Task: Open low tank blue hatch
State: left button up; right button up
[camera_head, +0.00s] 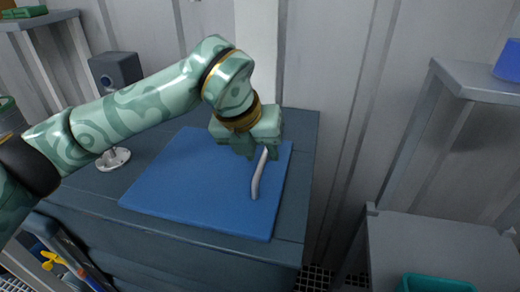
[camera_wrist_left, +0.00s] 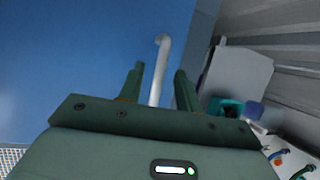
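The blue hatch (camera_head: 190,180) is a flat blue panel lying shut on top of the low dark tank (camera_head: 210,243). It also fills the upper left of the left wrist view (camera_wrist_left: 75,55). A pale grey bar handle (camera_head: 257,178) stands near the hatch's right side. My left gripper (camera_head: 254,153) is at the handle's far end. In the left wrist view its two fingers (camera_wrist_left: 159,78) are apart, with the handle (camera_wrist_left: 161,60) showing between them and gaps on both sides. Its fingertips are partly hidden in the head view. My right gripper is not in view.
A dark box (camera_head: 115,70) and a white fitting (camera_head: 113,159) stand at the tank's left. A grey shelf (camera_head: 480,78) with a blue object (camera_head: 508,62) and a lower grey surface (camera_head: 440,245) with a teal container (camera_head: 435,284) are at right. A corrugated wall is behind.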

pick_arm(q)
grip_shut()
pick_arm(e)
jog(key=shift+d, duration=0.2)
